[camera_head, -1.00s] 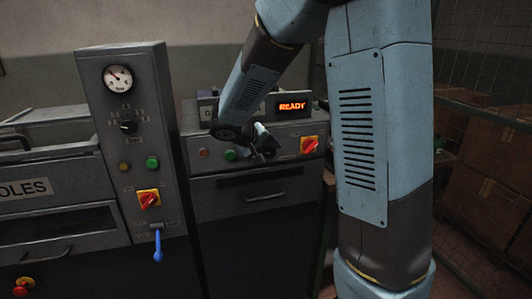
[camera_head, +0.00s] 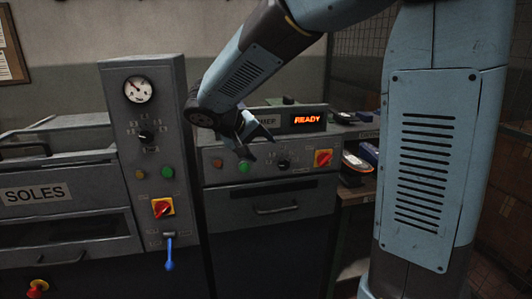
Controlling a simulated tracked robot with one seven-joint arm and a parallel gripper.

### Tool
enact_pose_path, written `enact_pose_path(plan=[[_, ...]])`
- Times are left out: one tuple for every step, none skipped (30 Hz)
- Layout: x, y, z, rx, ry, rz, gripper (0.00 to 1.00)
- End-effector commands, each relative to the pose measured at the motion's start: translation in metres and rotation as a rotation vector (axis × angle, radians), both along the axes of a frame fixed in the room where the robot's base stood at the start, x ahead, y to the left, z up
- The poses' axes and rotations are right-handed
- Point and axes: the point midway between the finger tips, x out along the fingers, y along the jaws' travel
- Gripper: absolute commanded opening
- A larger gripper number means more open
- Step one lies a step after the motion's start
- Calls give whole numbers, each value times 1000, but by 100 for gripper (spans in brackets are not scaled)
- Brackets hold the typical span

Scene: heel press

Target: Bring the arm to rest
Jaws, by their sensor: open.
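My gripper (camera_head: 262,145) hangs at the end of my blue-grey arm, in front of the control panel of the machine with the lit READY display (camera_head: 308,119). Its dark fingers are apart and nothing shows between them. The fingers overlap the panel in the picture, left of a black knob (camera_head: 283,165); I cannot tell the gap to the panel. My upper arm fills the right side of the view.
A grey control column (camera_head: 148,100) with a gauge (camera_head: 138,89), red switch (camera_head: 162,207) and blue lever (camera_head: 169,252) stands left. The SOLES machine (camera_head: 36,194) is at far left. Shoes lie on a shelf (camera_head: 352,196) at right.

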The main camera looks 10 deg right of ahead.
Motion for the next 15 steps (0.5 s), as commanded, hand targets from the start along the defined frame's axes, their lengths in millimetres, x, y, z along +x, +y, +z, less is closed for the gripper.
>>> enact_pose_path(plan=[[-1,2,2,0,-1,1,66],[-2,3,3,0,-1,1,66],[-2,4,4,-1,0,1,66],[-3,4,4,-1,0,1,66],[-3,4,5,-1,0,0,66],[-3,4,5,-1,0,0,66],[-3,4,5,-1,0,0,66],[-3,4,5,-1,0,0,66],[-3,4,5,0,1,1,66],[-3,4,5,0,1,1,66],[-3,4,5,0,1,1,66],[-3,4,5,0,1,1,66],[-3,4,5,0,1,1,66],[-3,3,5,1,1,0,66],[-5,2,6,4,3,-2,66]])
